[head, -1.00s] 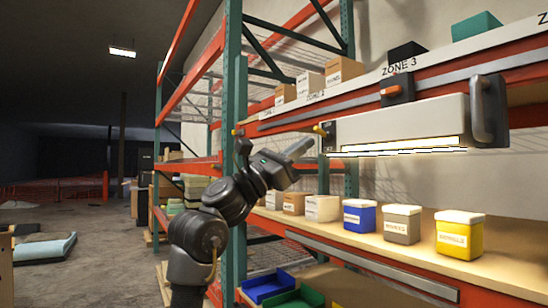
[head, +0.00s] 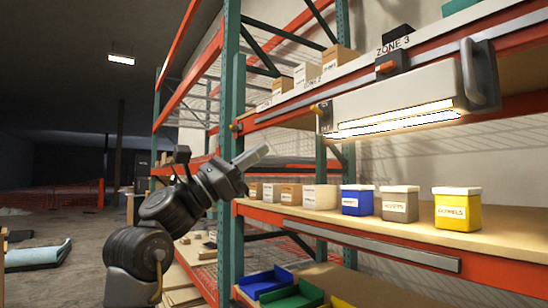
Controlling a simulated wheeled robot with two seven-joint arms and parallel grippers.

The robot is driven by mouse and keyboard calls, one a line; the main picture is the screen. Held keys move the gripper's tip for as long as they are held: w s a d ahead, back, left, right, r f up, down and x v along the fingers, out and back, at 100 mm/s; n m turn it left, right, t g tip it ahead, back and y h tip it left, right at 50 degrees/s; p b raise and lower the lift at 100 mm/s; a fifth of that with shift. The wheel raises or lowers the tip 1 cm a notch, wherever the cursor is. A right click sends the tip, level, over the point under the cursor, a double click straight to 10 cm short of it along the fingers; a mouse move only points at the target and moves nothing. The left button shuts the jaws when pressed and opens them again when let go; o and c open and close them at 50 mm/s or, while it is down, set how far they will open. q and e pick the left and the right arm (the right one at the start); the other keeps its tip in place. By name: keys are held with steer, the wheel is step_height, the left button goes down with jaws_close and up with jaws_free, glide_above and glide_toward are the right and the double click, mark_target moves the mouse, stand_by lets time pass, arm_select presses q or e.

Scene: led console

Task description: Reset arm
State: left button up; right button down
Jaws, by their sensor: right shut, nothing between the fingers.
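The LED console is a pale light bar (head: 400,97) fixed at the upper shelf edge by an orange-and-black clamp (head: 386,66). Its underside strip (head: 395,119) is lit warm white. A small yellow knob (head: 319,108) sits on its dark left end, and a grey handle (head: 482,75) is at its right end. My right gripper (head: 262,151) is shut and empty, pointing up and right in front of the rack. It is left of and below the knob, clear of the console. My left gripper is not in view.
The lower shelf (head: 420,236) holds small boxes and lidded blue, grey and yellow bins (head: 458,210). A green rack post (head: 230,150) stands right behind my arm. Blue and green trays (head: 268,282) are below. Open floor (head: 80,220) lies to the left.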

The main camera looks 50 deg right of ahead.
steer(key=shift+w+a+f, duration=0.2)
steer(key=shift+w+a, duration=0.05)
steer(key=shift+a, duration=0.15)
stand_by(0.4)
